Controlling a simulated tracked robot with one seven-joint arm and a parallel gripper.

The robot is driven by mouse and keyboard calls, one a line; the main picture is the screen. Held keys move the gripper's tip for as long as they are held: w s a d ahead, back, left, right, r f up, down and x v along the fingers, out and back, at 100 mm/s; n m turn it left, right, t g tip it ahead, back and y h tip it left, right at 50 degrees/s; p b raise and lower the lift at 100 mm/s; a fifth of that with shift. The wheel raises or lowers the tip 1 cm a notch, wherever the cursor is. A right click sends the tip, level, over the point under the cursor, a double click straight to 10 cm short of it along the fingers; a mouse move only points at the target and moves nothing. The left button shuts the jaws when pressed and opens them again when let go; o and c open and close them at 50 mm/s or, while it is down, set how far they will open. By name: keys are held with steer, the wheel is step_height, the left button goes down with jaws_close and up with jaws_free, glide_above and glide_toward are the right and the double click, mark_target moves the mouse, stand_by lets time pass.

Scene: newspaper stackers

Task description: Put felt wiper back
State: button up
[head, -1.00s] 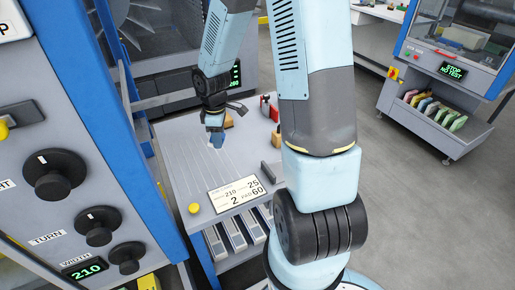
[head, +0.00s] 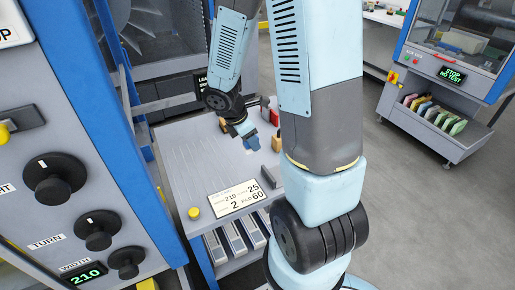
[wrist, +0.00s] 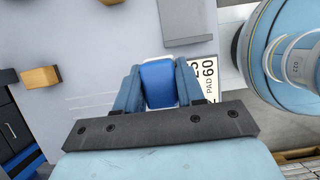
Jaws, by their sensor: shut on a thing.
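My gripper (wrist: 160,90) is shut on a blue block with a pale felt-like edge, which I take to be the felt wiper (wrist: 158,84). The wiper sits between the two blue fingers in the wrist view. In the head view my gripper (head: 247,137) is over the right part of the grey bench top (head: 190,150), with the blue wiper (head: 252,142) small at its tip. I cannot tell whether the wiper touches the bench.
A grey raised plate (wrist: 188,22) lies ahead of the fingers in the wrist view. A wooden block (wrist: 40,77) is to the left. A printed card (head: 236,197) and yellow knob (head: 194,213) are at the bench front. The bench's left part is clear.

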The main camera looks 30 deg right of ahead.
steer(key=w+d+f, duration=0.2)
steer(key=w+f, duration=0.1)
steer(key=w+d+f, duration=0.2)
steer(key=w, duration=0.1)
steer(key=w+d+f, duration=0.3)
steer(key=shift+w+f, duration=0.35)
steer(key=shift+w+d+f, duration=0.1)
steer(key=shift+d+f, duration=0.05)
steer(key=shift+f, duration=1.65)
steer(key=o, duration=0.9)
steer(key=shift+o, duration=0.2)
steer(key=shift+w, duration=0.1)
